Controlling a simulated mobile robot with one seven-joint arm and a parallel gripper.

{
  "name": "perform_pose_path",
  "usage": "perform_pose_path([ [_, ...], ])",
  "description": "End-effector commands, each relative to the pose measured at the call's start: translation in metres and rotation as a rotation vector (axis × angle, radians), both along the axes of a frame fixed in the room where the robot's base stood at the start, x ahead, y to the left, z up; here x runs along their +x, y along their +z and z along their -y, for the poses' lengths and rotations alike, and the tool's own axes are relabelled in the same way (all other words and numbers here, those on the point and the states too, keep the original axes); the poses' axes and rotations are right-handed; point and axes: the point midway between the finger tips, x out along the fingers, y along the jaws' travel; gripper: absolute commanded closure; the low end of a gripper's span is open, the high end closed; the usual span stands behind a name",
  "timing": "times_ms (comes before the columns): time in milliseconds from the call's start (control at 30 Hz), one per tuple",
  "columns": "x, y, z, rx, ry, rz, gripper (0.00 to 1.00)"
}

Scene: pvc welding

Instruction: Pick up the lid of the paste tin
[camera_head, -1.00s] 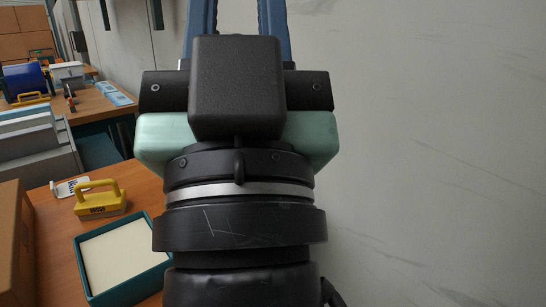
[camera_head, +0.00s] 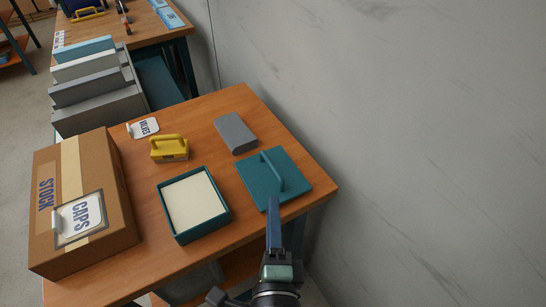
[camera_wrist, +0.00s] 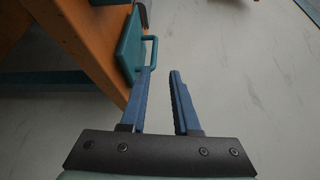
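The teal square lid (camera_head: 255,182) lies flat on the orange-brown table, its bar handle (camera_head: 273,172) on top. It also shows edge-on in the wrist view (camera_wrist: 130,46). The open paste tin (camera_head: 168,216), teal with cream paste (camera_head: 194,200) inside, stands left of the lid. My gripper (camera_head: 273,203) is at the lid's near edge in the head view. In the wrist view my gripper (camera_wrist: 161,70) is open and empty, and the handle appears just beyond the left fingertip. Whether that finger touches the handle I cannot tell.
A grey block (camera_head: 235,133) lies behind the lid. A cardboard box (camera_head: 110,220) fills the table's left side. A grey wall (camera_head: 430,150) rises on the right.

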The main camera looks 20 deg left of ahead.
Motion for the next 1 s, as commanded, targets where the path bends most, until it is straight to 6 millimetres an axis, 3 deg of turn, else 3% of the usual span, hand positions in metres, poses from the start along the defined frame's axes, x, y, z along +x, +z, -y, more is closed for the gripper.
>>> perform_pose_path([
  [167, 0.003, -0.007, -0.003, 0.039, -0.002, -0.038, 0.7],
  [500, 0.053, -0.012, -0.024, 0.034, -0.001, -0.035, 0.7],
  [767, 0.068, -0.014, -0.03, 0.033, -0.001, -0.035, 0.7],
  [1000, 0.098, -0.017, -0.04, 0.033, 0.0, -0.033, 0.7],
])
